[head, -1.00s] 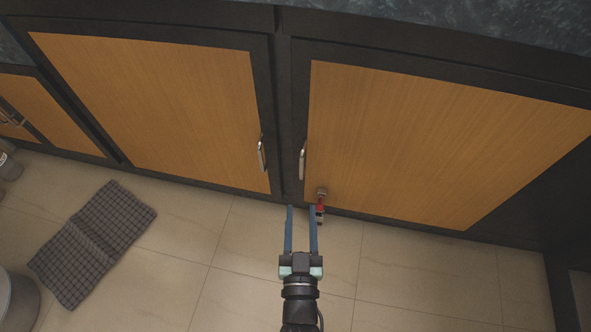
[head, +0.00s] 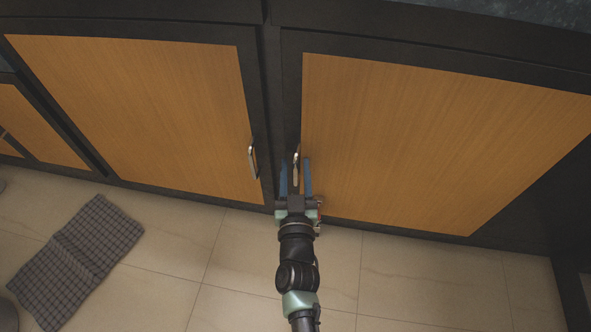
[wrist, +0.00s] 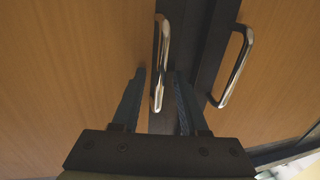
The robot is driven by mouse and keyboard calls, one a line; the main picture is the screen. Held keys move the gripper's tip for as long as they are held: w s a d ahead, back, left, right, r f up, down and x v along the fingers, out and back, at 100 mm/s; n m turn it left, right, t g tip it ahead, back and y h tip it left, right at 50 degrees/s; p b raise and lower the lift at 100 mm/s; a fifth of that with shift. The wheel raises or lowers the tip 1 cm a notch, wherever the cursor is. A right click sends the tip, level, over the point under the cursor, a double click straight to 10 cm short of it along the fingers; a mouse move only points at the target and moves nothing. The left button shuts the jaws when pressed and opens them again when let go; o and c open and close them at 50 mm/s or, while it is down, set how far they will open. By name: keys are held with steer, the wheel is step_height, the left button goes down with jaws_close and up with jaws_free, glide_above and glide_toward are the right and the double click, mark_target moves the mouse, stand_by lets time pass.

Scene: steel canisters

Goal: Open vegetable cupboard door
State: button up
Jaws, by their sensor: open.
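Two wooden cupboard doors with dark frames stand side by side: a left door (head: 140,110) and a right door (head: 430,140). The right door's metal handle (head: 296,165) is upright at its left edge. The left door's handle (head: 252,162) is at its right edge. My gripper (head: 295,161) is open, its two blue fingers on either side of the right door's handle. In the wrist view the right door's handle (wrist: 163,45) runs between the fingers, and the left door's handle (wrist: 238,65) is to the right, outside them. Both doors look shut. I cannot tell whether the fingers touch the handle.
A small red object (head: 319,203) shows beside my gripper's base, mostly hidden. A checked grey cloth (head: 75,262) lies on the tiled floor at left. The floor (head: 430,290) in front of the right door is clear. A dark counter edge (head: 430,22) runs above the doors.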

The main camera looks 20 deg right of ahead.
jaws_close()
stand_by(1.4)
